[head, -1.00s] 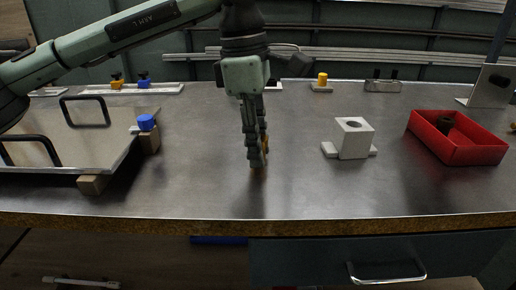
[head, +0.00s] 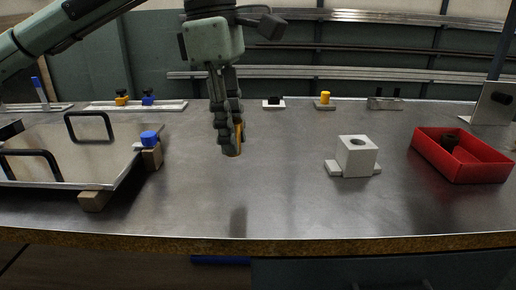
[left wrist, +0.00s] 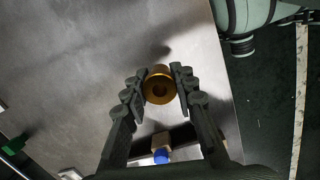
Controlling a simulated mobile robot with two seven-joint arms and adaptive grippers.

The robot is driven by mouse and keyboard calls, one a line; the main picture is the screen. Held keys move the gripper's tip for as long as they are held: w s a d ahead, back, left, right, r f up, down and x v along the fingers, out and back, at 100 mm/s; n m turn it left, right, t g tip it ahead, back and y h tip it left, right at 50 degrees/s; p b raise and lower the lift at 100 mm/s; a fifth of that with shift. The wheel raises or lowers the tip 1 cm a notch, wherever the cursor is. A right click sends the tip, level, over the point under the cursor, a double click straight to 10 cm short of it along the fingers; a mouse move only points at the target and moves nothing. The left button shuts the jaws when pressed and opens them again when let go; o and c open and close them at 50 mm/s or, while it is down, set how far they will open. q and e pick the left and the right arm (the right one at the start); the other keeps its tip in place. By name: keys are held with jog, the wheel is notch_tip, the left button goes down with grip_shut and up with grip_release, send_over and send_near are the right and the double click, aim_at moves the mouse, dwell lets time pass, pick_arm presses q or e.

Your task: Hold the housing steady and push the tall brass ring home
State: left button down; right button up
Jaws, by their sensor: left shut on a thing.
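The brass ring (head: 238,138) is held between the fingers of my left gripper (head: 231,145), clear above the bench; a shadow lies on the bench below. In the left wrist view the ring (left wrist: 160,72) sits between the two fingertips of the left gripper (left wrist: 160,86), its bore facing the camera. The housing (head: 357,158) is a pale grey block with a round hole in its top and a flange at its foot. It stands on the bench to the right of the gripper, apart from it. My right gripper is out of view.
A metal plate with black handles (head: 89,127) and a blue knob (head: 149,138) lies at left. Small fixtures line the back edge. The bench between gripper and housing is clear.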

pick_arm(q)
jog(key=s+a+r, duration=0.3)
jog(key=a+r, duration=0.1)
jog(key=a, duration=0.2)
jog(key=shift+s, duration=0.15)
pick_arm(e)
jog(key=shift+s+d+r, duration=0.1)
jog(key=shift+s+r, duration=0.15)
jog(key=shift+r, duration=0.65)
pick_arm(q)
jog(key=shift+r, duration=0.1)
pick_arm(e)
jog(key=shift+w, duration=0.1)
